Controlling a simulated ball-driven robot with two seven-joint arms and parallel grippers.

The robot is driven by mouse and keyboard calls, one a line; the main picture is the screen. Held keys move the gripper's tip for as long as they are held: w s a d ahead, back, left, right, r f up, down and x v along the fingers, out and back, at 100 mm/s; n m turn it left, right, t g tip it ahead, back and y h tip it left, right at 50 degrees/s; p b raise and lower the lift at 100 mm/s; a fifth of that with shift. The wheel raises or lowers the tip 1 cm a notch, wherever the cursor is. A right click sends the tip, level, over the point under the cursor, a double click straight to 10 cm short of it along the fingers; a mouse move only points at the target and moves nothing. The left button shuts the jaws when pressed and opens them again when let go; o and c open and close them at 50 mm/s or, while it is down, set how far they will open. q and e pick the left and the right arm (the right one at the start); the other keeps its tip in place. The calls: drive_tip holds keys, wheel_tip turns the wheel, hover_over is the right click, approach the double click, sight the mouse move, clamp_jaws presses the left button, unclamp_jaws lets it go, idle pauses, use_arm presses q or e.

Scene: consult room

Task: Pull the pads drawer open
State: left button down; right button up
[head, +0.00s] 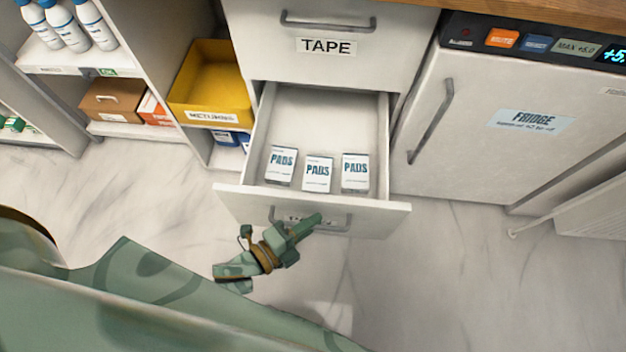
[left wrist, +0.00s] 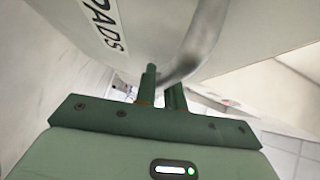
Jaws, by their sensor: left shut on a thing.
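The pads drawer (head: 230,196) is pulled out from the white cabinet, and its inside shows. Three white PADS boxes (head: 317,174) stand in a row in it. My left gripper (head: 308,224) is at the drawer front, shut on the drawer's grey bar handle (head: 340,228). In the left wrist view the two green fingers (left wrist: 163,92) are at the lower end of the handle (left wrist: 196,45), beside the PADS label (left wrist: 103,22). In the head view the gripper partly covers that label. My right gripper is not in view.
The closed TAPE drawer (head: 325,46) is above the open one. A fridge (head: 480,130) with a bar handle stands to the right. Shelves on the left hold a yellow RETURNS bin (head: 212,85), a brown box (head: 112,100) and white bottles (head: 64,25). The floor before the drawer is clear.

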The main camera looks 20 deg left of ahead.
use_arm(q)
drive_tip(key=s+d, duration=0.1)
drive_tip(key=s, duration=0.5)
drive_tip(key=shift+d, duration=0.3)
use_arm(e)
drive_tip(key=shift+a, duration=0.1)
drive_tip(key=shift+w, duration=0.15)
use_arm(q)
drive_tip(key=c, duration=1.8)
unclamp_jaws()
drive_tip(key=shift+o, duration=0.2)
